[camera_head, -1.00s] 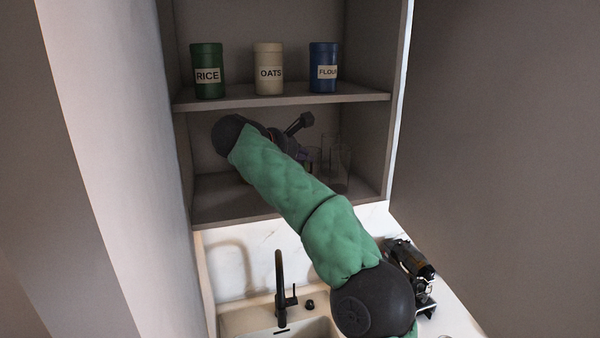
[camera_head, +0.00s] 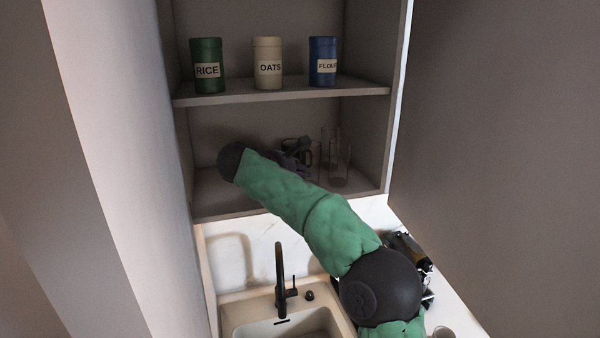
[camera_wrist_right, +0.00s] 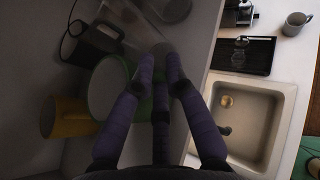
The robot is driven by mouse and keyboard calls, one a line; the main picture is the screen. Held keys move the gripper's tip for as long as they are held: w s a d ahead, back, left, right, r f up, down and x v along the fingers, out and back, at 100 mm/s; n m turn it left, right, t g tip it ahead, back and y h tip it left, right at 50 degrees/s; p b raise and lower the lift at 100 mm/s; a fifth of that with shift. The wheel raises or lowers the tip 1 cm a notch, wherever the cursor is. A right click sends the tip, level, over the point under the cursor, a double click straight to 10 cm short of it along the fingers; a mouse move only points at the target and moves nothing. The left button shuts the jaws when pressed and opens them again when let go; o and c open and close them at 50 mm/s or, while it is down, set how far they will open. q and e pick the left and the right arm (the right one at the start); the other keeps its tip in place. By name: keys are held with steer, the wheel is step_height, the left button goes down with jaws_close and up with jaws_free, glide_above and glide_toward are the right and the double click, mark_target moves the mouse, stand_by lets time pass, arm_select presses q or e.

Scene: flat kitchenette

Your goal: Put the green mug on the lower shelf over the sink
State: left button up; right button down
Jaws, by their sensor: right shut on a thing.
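The green mug (camera_wrist_right: 93,98) shows in the right wrist view as a green rim around a pale inside, partly covered by my purple fingers. My right gripper (camera_wrist_right: 160,68) is shut on it at its right side. In the head view my right gripper (camera_head: 298,160) is inside the lower shelf (camera_head: 222,200), mostly behind my green-sleeved forearm, and the green mug cannot be made out there. Whether the mug touches the shelf board is not clear. My left gripper is in neither view.
In the wrist view a yellow mug (camera_wrist_right: 62,118) and a dark mug (camera_wrist_right: 92,42) are close beside the green one. Clear glasses (camera_head: 340,168) stand at the lower shelf's right. Labelled canisters (camera_head: 268,62) stand on the upper shelf. The sink (camera_head: 290,325) is below.

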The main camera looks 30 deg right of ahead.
steer(key=c, duration=1.3)
jaws_free()
steer(key=shift+w+f, duration=0.1)
steer(key=shift+f, duration=0.05)
steer(key=shift+o, duration=0.2)
steer(key=b+v, duration=0.1)
steer(key=v, duration=0.6)
steer(key=shift+a, duration=0.25)
